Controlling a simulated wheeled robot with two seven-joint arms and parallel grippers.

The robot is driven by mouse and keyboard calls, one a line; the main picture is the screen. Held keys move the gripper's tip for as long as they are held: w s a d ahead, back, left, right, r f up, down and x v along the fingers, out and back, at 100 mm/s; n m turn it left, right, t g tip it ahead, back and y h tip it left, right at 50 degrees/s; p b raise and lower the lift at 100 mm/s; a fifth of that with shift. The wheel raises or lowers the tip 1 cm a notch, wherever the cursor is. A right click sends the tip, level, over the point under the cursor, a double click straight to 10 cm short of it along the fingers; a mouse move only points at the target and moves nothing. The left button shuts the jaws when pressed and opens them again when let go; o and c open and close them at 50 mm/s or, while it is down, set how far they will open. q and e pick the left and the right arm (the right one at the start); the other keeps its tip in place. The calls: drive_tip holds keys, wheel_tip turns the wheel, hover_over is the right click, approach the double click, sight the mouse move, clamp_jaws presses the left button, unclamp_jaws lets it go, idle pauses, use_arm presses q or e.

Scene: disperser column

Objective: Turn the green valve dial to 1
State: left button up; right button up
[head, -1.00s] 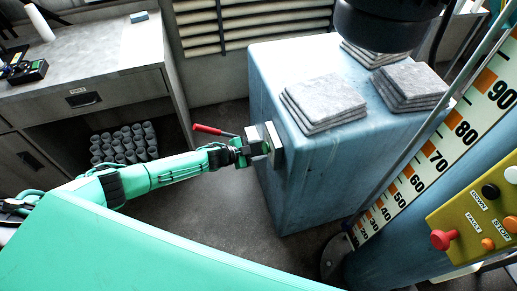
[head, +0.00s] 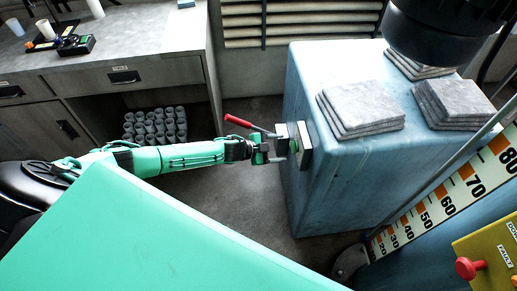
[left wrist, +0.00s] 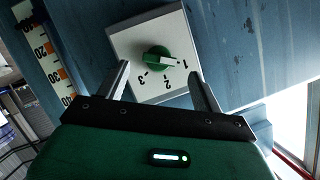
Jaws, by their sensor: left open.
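The green valve dial (left wrist: 155,58) sits on a square white plate marked 1, 2 and 3 in the left wrist view. The white mark on its knob points at the 1. In the head view the dial (head: 294,146) shows as a small green spot on the side of the blue block. My left gripper (head: 275,146) is in front of it, facing the plate. Its two fingers are spread open in the left wrist view (left wrist: 163,88), with the dial beyond and between them. They appear clear of the knob. My right gripper is not in view.
The blue block (head: 345,190) carries stacks of grey tiles (head: 360,108). A red lever (head: 237,120) is close above my left gripper. A height scale (head: 450,205) and a yellow button panel (head: 490,265) stand at right. A grey cabinet (head: 150,75) is at left.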

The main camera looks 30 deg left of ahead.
use_arm(q)
drive_tip(key=b+v, duration=0.1)
drive_tip(key=v, duration=0.8)
drive_tip(key=shift+s+a, duration=0.2)
drive_tip(key=shift+s, duration=0.15)
